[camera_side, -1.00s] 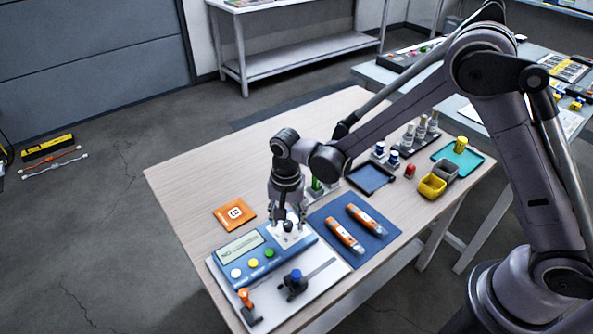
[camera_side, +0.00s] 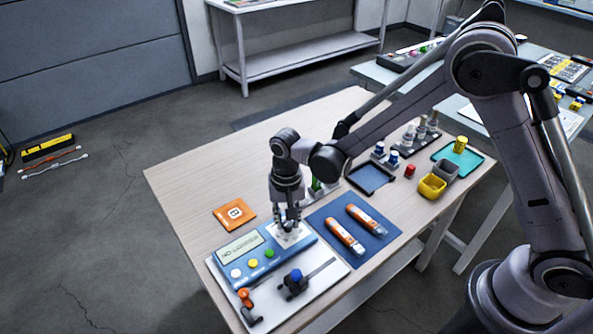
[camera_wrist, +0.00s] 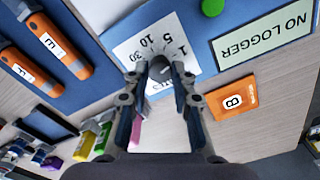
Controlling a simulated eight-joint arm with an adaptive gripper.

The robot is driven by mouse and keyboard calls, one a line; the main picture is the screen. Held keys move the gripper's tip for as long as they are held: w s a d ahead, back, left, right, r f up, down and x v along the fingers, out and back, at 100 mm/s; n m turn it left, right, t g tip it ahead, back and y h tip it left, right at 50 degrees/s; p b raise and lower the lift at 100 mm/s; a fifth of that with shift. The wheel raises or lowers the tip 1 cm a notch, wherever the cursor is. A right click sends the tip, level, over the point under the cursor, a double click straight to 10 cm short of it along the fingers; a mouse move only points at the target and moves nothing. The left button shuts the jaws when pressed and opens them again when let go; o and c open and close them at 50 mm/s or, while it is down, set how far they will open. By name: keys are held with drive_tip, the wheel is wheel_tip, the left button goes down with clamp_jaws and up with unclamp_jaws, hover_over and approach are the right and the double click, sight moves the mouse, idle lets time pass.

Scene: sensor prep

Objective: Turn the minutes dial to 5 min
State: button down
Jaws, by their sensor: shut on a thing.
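The minutes dial is a dark knob (camera_wrist: 159,68) on a white printed plate (camera_wrist: 128,52) with the marks 1, 5, 10 and 30 in the wrist view. My gripper (camera_wrist: 160,82) is shut on the knob, one finger on each side. In the side view my gripper (camera_side: 289,224) points down at the white plate (camera_side: 298,240) at the right end of the blue device (camera_side: 264,255); the fingers mostly cover the knob there. I cannot tell which mark the knob points to. The device's display (camera_side: 240,247) reads "NO LOGGER".
White, yellow and green buttons (camera_side: 253,263) sit below the display. A blue-knobbed slider (camera_side: 296,275) and an orange-topped lever (camera_side: 246,297) stand in front. Two orange loggers (camera_side: 345,236) lie on a blue mat to the right. An orange card (camera_side: 234,213) lies behind the device.

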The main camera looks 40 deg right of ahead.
sight(288, 223)
drive_tip(key=n, duration=0.5)
drive_tip(key=shift+n, duration=0.4)
idle(0.4)
drive_tip(key=c, duration=1.1)
unclamp_jaws()
wheel_tip(288, 223, up, 12)
